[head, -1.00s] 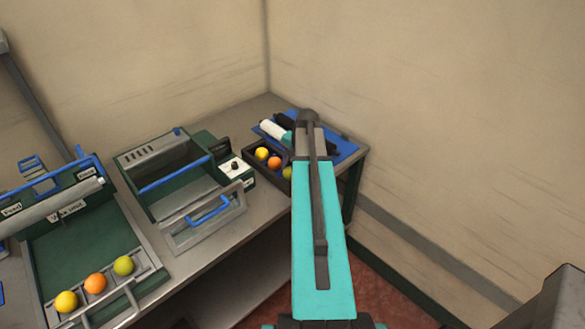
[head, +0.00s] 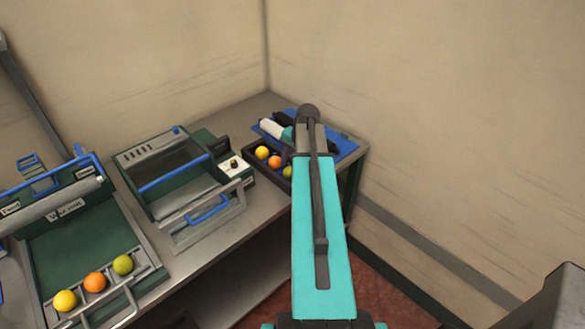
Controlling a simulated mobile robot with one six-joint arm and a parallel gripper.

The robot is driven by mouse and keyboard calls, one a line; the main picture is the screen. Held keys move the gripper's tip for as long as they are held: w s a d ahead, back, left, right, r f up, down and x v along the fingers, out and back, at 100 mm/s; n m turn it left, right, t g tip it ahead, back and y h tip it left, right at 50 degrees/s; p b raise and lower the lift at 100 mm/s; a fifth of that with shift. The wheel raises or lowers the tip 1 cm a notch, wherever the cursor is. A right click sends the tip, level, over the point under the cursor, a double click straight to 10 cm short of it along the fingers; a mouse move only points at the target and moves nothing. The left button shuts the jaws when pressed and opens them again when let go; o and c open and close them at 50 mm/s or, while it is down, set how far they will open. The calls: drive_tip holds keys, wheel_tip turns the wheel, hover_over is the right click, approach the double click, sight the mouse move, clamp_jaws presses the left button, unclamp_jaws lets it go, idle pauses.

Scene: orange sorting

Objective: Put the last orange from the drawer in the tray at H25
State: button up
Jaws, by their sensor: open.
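A dark tray (head: 252,174) at the far right end of the bench holds a yellow ball (head: 262,153), an orange ball (head: 275,161) and a green ball (head: 287,171). My arm hides its right part. A drawer with a grey front and blue handle (head: 208,209) stands pulled out of a green cabinet (head: 136,155); I see no fruit in its visible part. No H25 label is readable. My teal arm reaches up the middle of the view, and its end lies behind the upper joint. I cannot make out my gripper's fingers.
At the left, a green station (head: 75,240) has a front rack with a yellow (head: 65,300), an orange (head: 95,282) and a green ball (head: 123,264). A white control box (head: 235,168) stands between cabinet and tray. A blue mat (head: 345,148) lies behind the tray. Walls close the corner.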

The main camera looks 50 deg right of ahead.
drive_tip(key=b+v, duration=0.3)
drive_tip(key=v, duration=0.7)
drive_tip(key=shift+r, duration=0.35)
drive_tip(key=shift+s, duration=0.15)
idle(0.7)
